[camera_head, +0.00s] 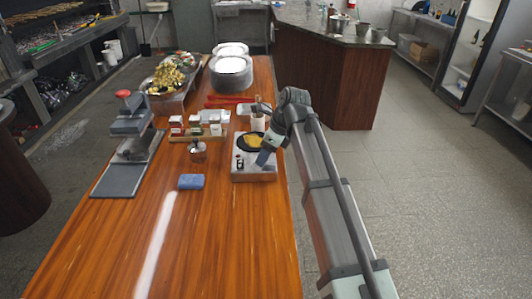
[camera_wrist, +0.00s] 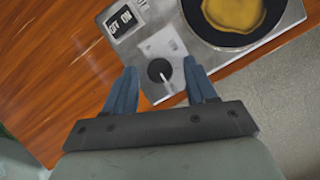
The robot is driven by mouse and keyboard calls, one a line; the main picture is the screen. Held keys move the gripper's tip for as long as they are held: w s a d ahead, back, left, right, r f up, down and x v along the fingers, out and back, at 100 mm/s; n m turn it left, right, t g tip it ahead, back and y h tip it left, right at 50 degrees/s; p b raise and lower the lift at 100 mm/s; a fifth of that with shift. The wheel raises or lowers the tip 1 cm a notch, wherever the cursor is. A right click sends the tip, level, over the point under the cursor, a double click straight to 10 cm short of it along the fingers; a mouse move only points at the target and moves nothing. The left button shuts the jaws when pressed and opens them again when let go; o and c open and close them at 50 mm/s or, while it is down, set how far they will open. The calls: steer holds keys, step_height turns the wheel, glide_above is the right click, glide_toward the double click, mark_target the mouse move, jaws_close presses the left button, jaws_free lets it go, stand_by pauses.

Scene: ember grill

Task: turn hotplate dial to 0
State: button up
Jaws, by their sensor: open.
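The hotplate (camera_head: 255,174) is a light grey box near the right edge of the wooden table, with a black pan (camera_head: 242,140) holding something yellow on top. In the wrist view, its dial (camera_wrist: 159,71) is a round black knob with a pale pointer slanting toward the lower right. The dial's scale marks cannot be read. My gripper (camera_wrist: 160,82) is open, with its two blue fingers on either side of the dial in that view. Whether the fingers touch the dial cannot be told. In the head view, my gripper (camera_head: 265,158) is over the hotplate's front right part.
A labelled black switch (camera_wrist: 122,22) sits on the hotplate panel left of the dial. A blue sponge (camera_head: 191,181) lies left of the hotplate. The table's front is clear.

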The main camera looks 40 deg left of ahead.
steer(key=c, duration=1)
steer(key=shift+c, duration=0.2)
steer(key=shift+n, duration=0.3)
steer(key=n, duration=0.2)
steer(key=n+g+h, duration=0.1)
steer(key=n+g, duration=0.1)
steer(key=n, duration=0.1)
steer(key=shift+w+a+n, duration=0.25)
steer(key=shift+n, duration=0.05)
steer(key=n+h, duration=0.1)
steer(key=n, duration=0.2)
steer(key=n+h, duration=0.1)
steer(key=n, duration=0.2)
steer(key=shift+a+g+h, duration=0.1)
steer(key=shift+g+h, duration=0.2)
steer(key=shift+h, duration=0.1)
steer(key=o, duration=1)
